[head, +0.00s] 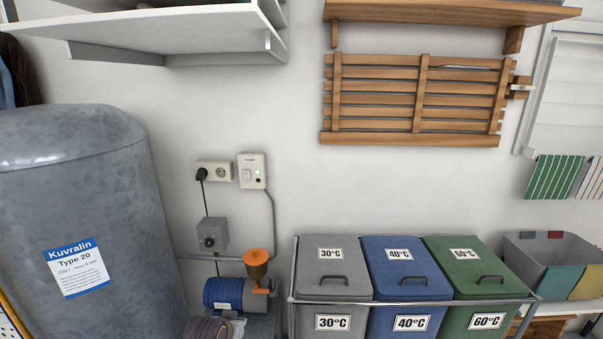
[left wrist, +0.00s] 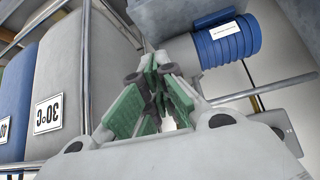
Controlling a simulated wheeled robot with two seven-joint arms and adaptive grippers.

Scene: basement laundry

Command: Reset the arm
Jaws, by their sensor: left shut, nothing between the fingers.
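My left gripper (left wrist: 154,78) shows in the left wrist view, with its green-padded fingers together and nothing held between them. A blue pump motor (left wrist: 226,42) is in view beyond and to the right of the fingers. The grey 30°C bin (left wrist: 67,65) is to their left. Neither gripper shows in the head view, and my right gripper is out of sight.
In the head view, a grey tank (head: 75,190) stands at left beside the pump (head: 223,293). Grey (head: 333,263), blue (head: 404,263) and green (head: 465,263) lidded bins stand in a rack. A slatted wooden rack (head: 415,100) hangs on the wall. A white shelf (head: 170,30) juts out above.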

